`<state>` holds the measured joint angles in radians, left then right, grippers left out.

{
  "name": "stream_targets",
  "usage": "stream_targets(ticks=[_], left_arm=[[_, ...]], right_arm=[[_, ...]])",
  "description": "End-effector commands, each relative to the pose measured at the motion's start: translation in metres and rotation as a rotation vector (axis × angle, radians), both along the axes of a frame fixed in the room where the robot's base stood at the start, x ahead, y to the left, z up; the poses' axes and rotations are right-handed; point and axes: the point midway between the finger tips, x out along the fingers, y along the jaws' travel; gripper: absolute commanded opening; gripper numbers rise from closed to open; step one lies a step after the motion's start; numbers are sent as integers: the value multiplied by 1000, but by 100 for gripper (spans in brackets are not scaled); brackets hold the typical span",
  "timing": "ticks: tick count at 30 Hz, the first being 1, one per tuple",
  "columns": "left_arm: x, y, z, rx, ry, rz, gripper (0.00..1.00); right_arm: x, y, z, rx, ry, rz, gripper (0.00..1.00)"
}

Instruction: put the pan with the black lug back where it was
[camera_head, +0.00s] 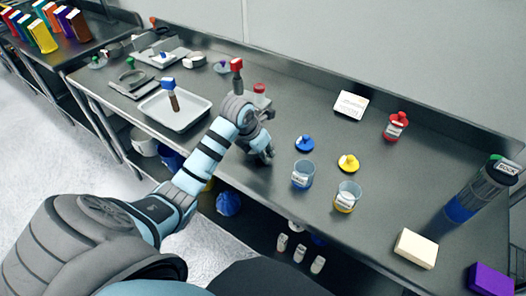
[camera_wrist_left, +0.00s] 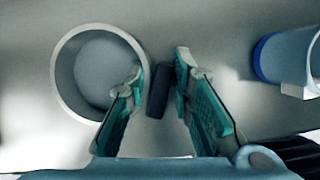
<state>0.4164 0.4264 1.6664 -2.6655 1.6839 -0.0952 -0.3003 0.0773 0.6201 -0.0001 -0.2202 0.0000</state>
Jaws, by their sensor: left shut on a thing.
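The pan (camera_wrist_left: 66,75) is a round, pale, shallow dish on the left in the left wrist view. Its black lug (camera_wrist_left: 159,92) sticks out on the right side, between the two fingers of my left gripper (camera_wrist_left: 160,72). In the head view my left gripper (camera_head: 264,156) is low over the bench, left of the blue-rimmed cup. The pan is hidden there behind my arm and gripper. I cannot tell whether the pan touches the bench. My right gripper is not in view.
A clear cup with blue (camera_head: 302,175) stands just right of the gripper. Beyond are a yellow cup (camera_head: 348,196), a blue lid (camera_head: 305,144) and a yellow lid (camera_head: 348,163). A white tray (camera_head: 152,112) is at left.

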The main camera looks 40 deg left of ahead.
Motion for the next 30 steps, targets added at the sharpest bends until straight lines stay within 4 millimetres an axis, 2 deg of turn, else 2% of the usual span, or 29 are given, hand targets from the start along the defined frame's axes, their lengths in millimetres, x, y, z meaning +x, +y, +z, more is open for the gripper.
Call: stream_targets(ticks=[4, 5, 8, 16, 20, 23, 30], left_arm=[[0, 0, -3, 0, 0, 0, 0], [0, 0, -3, 0, 0, 0, 24], [0, 0, -2, 0, 0, 0, 40], [0, 0, -2, 0, 0, 0, 41], [-2, 1, 8, 0, -3, 0, 41], [-10, 2, 29, 2, -3, 0, 41], [-35, 6, 90, 4, -4, 0, 41]], right_arm=[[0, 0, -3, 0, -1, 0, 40], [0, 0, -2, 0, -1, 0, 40], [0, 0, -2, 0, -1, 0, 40], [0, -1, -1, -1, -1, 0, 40], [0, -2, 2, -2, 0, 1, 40], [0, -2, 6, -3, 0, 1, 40], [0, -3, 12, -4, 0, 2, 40]])
